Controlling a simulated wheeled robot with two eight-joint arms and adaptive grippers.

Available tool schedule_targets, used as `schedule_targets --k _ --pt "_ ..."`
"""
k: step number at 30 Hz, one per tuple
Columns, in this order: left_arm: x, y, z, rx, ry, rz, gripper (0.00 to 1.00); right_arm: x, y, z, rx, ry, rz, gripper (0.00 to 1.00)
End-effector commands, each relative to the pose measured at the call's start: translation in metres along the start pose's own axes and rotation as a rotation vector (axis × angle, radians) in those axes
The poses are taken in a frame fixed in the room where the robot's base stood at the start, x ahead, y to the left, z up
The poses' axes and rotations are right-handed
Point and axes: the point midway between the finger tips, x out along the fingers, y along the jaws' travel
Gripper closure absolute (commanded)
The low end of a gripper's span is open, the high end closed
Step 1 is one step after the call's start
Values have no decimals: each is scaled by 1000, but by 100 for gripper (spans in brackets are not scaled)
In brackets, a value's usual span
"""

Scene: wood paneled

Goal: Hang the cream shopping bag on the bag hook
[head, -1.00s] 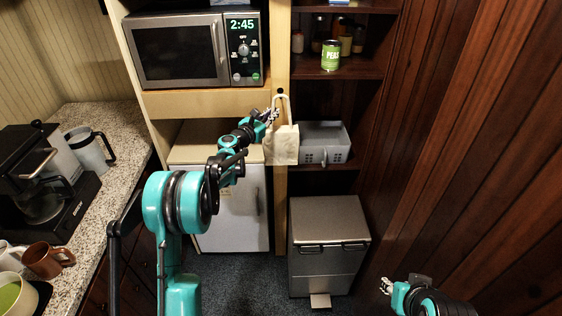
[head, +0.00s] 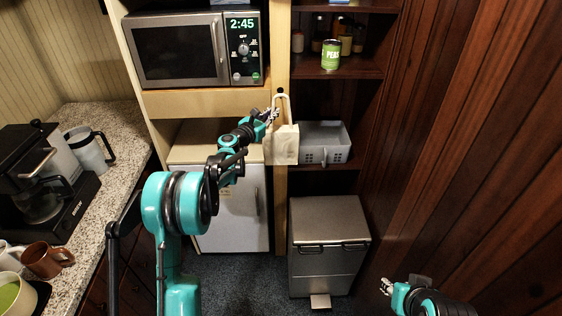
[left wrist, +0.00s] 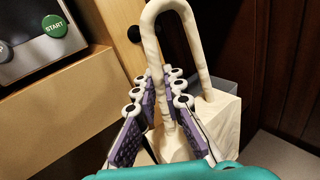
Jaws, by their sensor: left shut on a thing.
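The cream shopping bag (head: 283,147) hangs upright in front of the pale wooden post, below the microwave's level. My left gripper (head: 272,115) is shut on one side of its looped handle. In the left wrist view, the purple-padded fingers (left wrist: 163,92) close around the near strand of the handle, and the bag body (left wrist: 216,125) shows behind them. The bag hook (left wrist: 134,34) appears as a dark round knob on the post, just left of the handle loop. My right gripper (head: 388,287) is low at the right, away from the bag; its finger opening is too small to judge.
A grey bin (head: 323,143) stands on the shelf right of the bag. The microwave (head: 180,50) is at upper left, above a small white fridge (head: 228,205). A green can (head: 331,55) stands on a higher shelf. A metal trash can (head: 328,235) stands below.

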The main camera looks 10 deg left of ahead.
Motion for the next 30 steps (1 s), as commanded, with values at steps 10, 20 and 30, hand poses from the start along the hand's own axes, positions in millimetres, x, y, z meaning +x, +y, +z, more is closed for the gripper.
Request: schedule_targets --k 10,20,30 --pt "1 1 0 0 0 0 100 0 0 0 0 0 0 66" --pt "8 5 0 0 0 0 100 0 0 0 0 0 0 66" --pt "12 8 0 0 0 0 100 0 0 0 0 0 0 66"
